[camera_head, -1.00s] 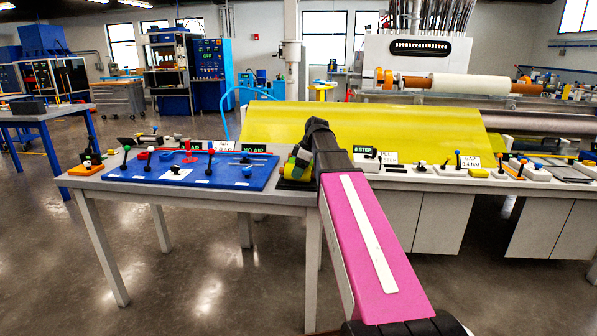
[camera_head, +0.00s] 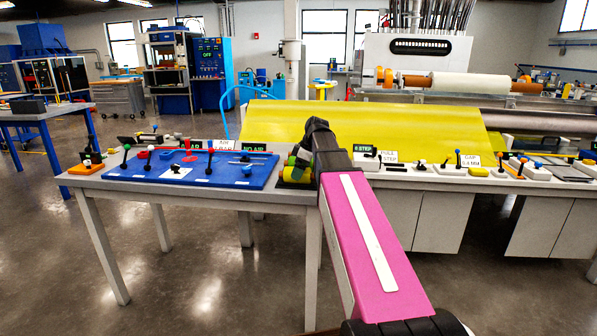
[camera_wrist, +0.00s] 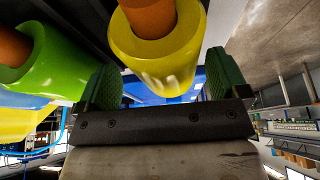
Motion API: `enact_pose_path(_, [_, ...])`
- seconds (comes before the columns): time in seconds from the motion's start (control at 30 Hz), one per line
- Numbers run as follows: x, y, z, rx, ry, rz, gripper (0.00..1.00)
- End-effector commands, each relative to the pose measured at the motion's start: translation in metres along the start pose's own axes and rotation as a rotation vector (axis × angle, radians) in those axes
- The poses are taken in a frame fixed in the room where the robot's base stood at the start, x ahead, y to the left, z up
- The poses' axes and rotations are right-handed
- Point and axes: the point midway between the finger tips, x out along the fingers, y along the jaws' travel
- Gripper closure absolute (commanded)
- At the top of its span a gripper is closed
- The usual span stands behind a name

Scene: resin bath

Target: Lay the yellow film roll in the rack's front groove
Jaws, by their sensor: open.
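In the wrist view the yellow film roll (camera_wrist: 158,62), with an orange-brown core, lies between the two green-padded fingers of my gripper (camera_wrist: 164,78). The fingers are open, one on each side of the roll's near end; I cannot tell whether either touches it. In the head view my arm partly hides the yellow and green rolls at the table's right end. A dark holder (camera_head: 294,184) shows beneath them, perhaps the rack. Its grooves cannot be made out.
A green roll (camera_wrist: 58,62) with an orange-brown core is close left of the yellow one. A blue panel (camera_head: 190,170) with levers and knobs covers most of the grey table (camera_head: 110,186). A wide yellow film sheet (camera_head: 400,125) stretches behind.

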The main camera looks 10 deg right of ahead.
Motion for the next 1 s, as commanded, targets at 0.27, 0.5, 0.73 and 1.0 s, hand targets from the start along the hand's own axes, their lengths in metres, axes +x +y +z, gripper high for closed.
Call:
enact_pose_path(0.27, [-0.043, 0.001, 0.000, 0.000, 0.001, 0.003, 0.07])
enact_pose_path(0.5, [-0.086, 0.001, 0.000, 0.001, 0.001, 0.003, 0.07])
enact_pose_path(0.73, [-0.113, 0.001, 0.000, 0.000, 0.001, 0.001, 0.07])
enact_pose_path(1.0, [-0.121, 0.000, 0.000, 0.000, 0.000, 0.000, 0.07])
